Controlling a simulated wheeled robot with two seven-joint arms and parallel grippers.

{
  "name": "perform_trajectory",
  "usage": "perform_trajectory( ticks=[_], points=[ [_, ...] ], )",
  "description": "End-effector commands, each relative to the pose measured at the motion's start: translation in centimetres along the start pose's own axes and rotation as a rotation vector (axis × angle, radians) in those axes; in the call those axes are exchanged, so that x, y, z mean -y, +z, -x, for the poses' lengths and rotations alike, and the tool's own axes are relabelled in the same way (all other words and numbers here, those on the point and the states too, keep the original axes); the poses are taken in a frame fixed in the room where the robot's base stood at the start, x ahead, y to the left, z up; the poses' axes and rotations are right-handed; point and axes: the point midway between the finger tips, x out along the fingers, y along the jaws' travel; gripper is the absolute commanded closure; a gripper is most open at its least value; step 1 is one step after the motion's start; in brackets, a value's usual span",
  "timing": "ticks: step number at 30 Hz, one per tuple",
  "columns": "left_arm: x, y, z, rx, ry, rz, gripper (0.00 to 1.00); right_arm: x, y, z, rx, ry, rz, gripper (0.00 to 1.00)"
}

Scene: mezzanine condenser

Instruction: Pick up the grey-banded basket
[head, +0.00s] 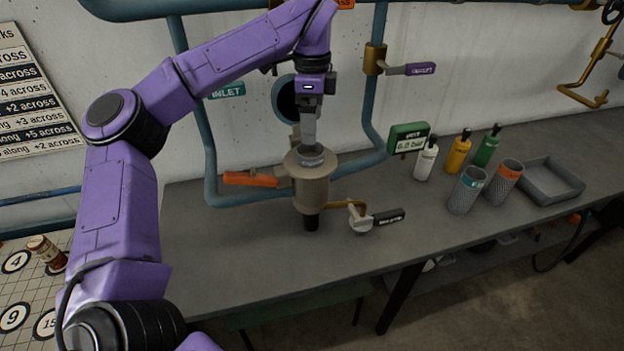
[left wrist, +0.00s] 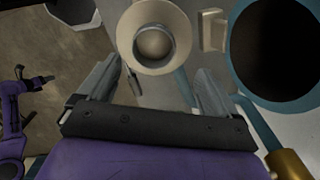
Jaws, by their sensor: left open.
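A beige upright housing (head: 312,185) stands on the bench, its open top below my left gripper (head: 311,147). A light grey ring (head: 312,158), apparently the grey-banded basket, shows in the housing's mouth; its lower part is hidden inside. In the left wrist view the round grey top (left wrist: 155,43) sits inside the pale rim (left wrist: 126,35). The left gripper (left wrist: 158,66) is open, pointing down, its fingers apart to either side of the housing. Whether they touch the basket I cannot tell. Part of my right arm (left wrist: 12,115) shows small; its jaws are unclear.
Mesh baskets with a teal band (head: 466,190) and an orange band (head: 502,184) stand right, beside a grey tray (head: 551,184). Several bottles (head: 459,153) stand behind. An orange handle (head: 250,179), a black-handled valve (head: 386,216) and teal pipes (head: 207,150) crowd the housing.

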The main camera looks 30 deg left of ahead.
Motion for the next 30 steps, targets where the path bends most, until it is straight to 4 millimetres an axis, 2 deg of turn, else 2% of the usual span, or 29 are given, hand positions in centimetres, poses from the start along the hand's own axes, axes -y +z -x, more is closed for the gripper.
perform_trajectory(
  ticks=[7, 13, 21, 28, 30],
  points=[
    [-0.4, -0.2, -3.0, 0.001, 0.004, -0.001, 0.07, -0.1, -0.5, 1.1, 0.000, 0.000, 0.000, 0.57],
    [-0.8, -0.6, -6.4, 0.000, 0.002, 0.001, 0.07, -0.2, -0.9, 2.1, 0.000, 0.000, 0.000, 0.57],
    [-0.8, -0.6, -7.1, -0.001, -0.001, 0.001, 0.07, -0.2, -0.8, 2.0, 0.000, 0.000, 0.000, 0.57],
    [-0.8, -0.6, -7.1, -0.001, -0.001, 0.001, 0.82, -0.2, -0.8, 2.0, 0.000, 0.000, 0.000, 0.57],
    [-0.8, -0.6, -7.0, -0.001, -0.001, 0.001, 0.84, -0.2, -0.8, 2.0, 0.000, 0.000, 0.000, 0.57]
  ],
)
